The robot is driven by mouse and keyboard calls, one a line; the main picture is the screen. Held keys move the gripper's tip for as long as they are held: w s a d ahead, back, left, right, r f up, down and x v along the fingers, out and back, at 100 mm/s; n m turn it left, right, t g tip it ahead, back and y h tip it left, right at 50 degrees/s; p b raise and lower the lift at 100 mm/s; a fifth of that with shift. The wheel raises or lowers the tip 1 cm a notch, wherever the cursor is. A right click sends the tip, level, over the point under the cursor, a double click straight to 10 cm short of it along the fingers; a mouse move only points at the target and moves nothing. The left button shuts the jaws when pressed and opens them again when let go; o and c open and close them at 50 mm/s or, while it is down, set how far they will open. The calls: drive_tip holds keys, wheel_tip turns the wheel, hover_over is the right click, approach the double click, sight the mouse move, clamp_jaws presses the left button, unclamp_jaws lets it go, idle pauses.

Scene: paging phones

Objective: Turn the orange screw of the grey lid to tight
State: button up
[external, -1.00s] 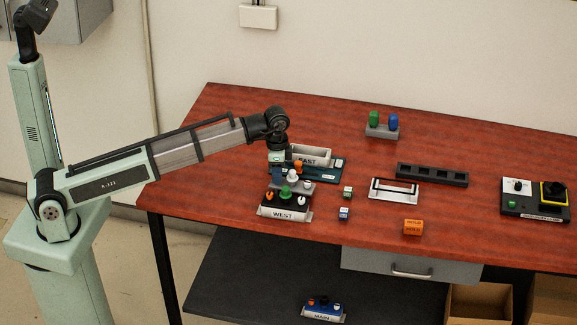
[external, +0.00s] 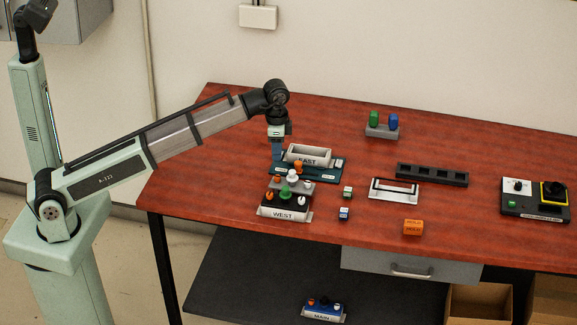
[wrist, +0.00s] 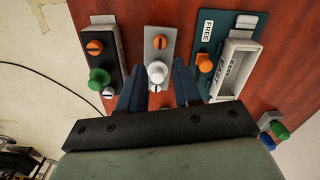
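The grey lid (wrist: 149,55) lies between the black lid and the teal base in the wrist view; it also shows in the external view (external: 302,187). Its orange screw (wrist: 158,42) sits at the upper end of the lid, with a dark slot that appears roughly lengthwise to it. The lid's white knob (wrist: 157,72) and a white screw (wrist: 156,88) are lower down. My gripper (wrist: 158,78) is open and empty, its two dark blue fingers apart on either side of the white knob in the picture. In the external view my gripper (external: 277,155) hangs above the lids.
The black lid (wrist: 115,55) has its own orange screw (wrist: 93,47) and a green knob (wrist: 98,79). Small blocks and a dark rack (external: 432,175) stand to the right.

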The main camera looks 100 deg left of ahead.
drive_tip(key=shift+r, duration=2.25)
